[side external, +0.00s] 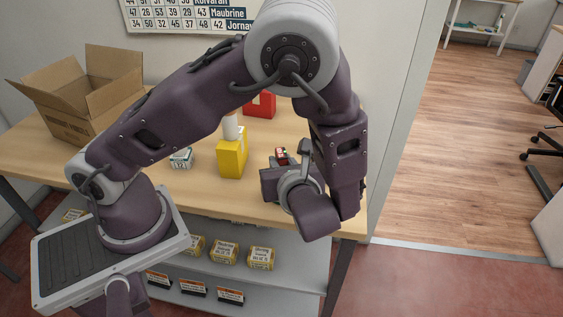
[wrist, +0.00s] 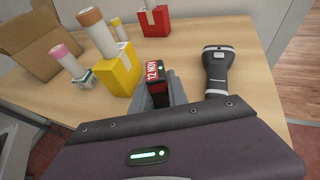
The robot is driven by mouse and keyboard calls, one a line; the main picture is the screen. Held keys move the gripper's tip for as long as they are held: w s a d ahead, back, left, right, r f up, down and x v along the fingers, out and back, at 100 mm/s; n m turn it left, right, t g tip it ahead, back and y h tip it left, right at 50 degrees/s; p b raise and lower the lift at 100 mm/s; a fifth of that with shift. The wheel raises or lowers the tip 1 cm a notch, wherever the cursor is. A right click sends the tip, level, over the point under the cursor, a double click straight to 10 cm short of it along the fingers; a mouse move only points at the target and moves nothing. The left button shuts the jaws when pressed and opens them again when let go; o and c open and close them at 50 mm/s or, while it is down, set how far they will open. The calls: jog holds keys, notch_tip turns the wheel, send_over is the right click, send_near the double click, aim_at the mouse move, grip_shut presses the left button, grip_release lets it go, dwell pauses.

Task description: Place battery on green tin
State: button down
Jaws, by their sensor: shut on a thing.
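The battery, a small black and red block marked "12 NOV" with a green dot (wrist: 155,74), is between the fingers of my gripper (wrist: 157,92) in the wrist view. My gripper is shut on it near the front right of the counter. In the side view the battery's red top (side external: 281,153) shows just beyond my wrist; the fingers are mostly hidden there. I cannot make out a clearly green tin. A small white and green block marked "12" (side external: 181,158) sits on the counter left of the yellow box; it also shows in the wrist view (wrist: 86,79).
A yellow box (side external: 232,160) with a white cylinder (side external: 231,127) at its top stands left of my gripper. Behind are a red box (side external: 260,106) and an open carton (side external: 88,96). A black flashlight (wrist: 217,73) is right of the battery. Bare counter lies between them.

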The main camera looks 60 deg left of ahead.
jog(key=c, duration=1.3)
grip_release()
jog(key=shift+f, duration=0.1)
jog(key=v, duration=1.1)
jog(key=s+a+r+n+h, duration=0.2)
jog(key=s+r+n+h, duration=0.4)
jog(key=n, duration=0.5)
jog(key=s+a+r+n+h, duration=0.3)
jog(key=s+r+n+h, duration=0.2)
jog(key=n, duration=0.6)
notch_tip(320, 180, up, 2)
jog(key=shift+s+a+r+t+h, duration=0.2)
jog(key=shift+s+a+t+h, duration=0.15)
jog(key=shift+h, duration=0.35)
